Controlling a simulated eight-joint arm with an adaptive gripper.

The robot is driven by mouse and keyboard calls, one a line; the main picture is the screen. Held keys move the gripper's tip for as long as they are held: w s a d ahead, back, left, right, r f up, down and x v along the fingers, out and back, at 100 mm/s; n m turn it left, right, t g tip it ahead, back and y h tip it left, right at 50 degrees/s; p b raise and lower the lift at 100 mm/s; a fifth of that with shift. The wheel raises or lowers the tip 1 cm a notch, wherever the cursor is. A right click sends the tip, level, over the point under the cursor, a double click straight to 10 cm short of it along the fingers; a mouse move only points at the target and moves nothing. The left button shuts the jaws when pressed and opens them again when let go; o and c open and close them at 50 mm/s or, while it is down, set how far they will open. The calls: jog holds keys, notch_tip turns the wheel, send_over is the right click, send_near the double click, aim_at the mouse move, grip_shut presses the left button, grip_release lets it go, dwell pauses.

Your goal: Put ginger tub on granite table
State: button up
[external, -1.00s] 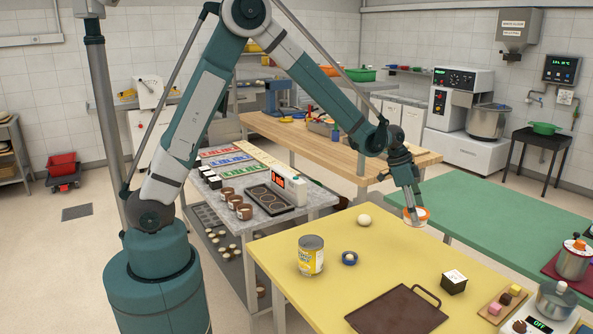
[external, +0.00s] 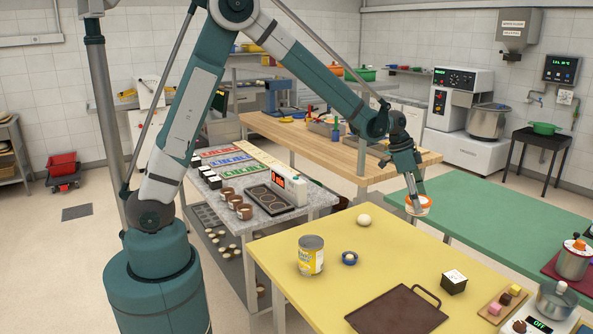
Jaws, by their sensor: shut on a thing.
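A small white tub with an orange rim (external: 419,211), which looks like the ginger tub, is in my gripper (external: 416,198). The fingers point down and are shut on the tub, and partly cover it. The tub hangs in the air around the far right corner of the yellow table, near the green table. Its label cannot be read. The granite table (external: 317,199) stands to the left, behind the yellow table, well away from my gripper.
The granite table holds brown jars (external: 237,206), a black tray with round wells (external: 262,199), a white box with a red display (external: 291,188) and coloured racks (external: 231,164). The yellow table (external: 390,258) bears a yellow can (external: 311,256), a pale ball (external: 364,220) and a brown tray (external: 398,313).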

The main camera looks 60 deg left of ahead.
jog(key=a+n+t+y+b, duration=0.2)
jog(key=a+n+b, duration=0.35)
jog(key=a, duration=4.05)
jog(key=s+a+n+y+b, duration=0.1)
jog(key=s+a+n, duration=0.1)
jog(key=s+a, duration=0.8)
jog(key=s+a+n+b, duration=0.1)
jog(key=s+a+n, duration=0.25)
jog(key=a, duration=1.25)
jog(key=s+a+n+y+b, duration=0.1)
jog(key=s+a, duration=0.7)
jog(key=a, duration=0.5)
jog(key=shift+w+d+f, duration=0.15)
jog(key=shift+f, duration=2.25)
jog(key=shift+f, duration=0.1)
jog(key=shift+f+b, duration=0.9)
jog(key=shift+f, duration=2.1)
